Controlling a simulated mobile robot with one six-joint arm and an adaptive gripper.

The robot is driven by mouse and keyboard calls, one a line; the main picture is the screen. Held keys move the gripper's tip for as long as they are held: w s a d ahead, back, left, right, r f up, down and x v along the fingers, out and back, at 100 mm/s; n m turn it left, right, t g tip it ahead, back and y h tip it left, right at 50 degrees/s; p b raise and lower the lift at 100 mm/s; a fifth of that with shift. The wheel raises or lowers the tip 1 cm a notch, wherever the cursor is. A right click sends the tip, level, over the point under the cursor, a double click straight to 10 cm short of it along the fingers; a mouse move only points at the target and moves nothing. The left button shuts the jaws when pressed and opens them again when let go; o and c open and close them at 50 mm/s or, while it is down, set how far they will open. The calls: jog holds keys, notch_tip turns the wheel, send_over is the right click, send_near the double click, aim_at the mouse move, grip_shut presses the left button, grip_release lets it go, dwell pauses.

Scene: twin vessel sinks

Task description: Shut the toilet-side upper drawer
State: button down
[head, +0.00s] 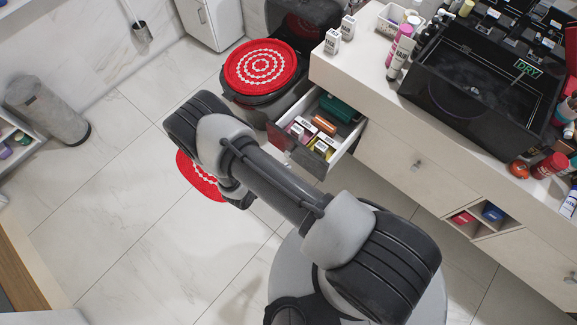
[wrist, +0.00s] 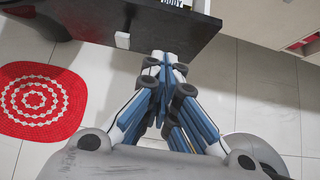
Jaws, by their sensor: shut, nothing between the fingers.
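The toilet-side upper drawer (head: 347,152) stands pulled out of the pale vanity in the head view, beside the toilet. In the head view my arm hides the gripper's tips.
The toilet (head: 262,68) with a red cover stands left of the drawer. A red mat (wrist: 38,101) lies on the tiled floor. A grey bin (head: 45,108) stands far left.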

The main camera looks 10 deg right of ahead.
jog(key=b, duration=0.3)
send_near(307, 156)
notch_tip(307, 156, down, 4)
jog(key=shift+w+d+r, duration=0.25)
jog(key=shift+w+d, duration=0.3)
jog(key=shift+d, duration=0.1)
jog(key=shift+w+d+r, duration=0.2)
jog(key=shift+w+d, duration=0.4)
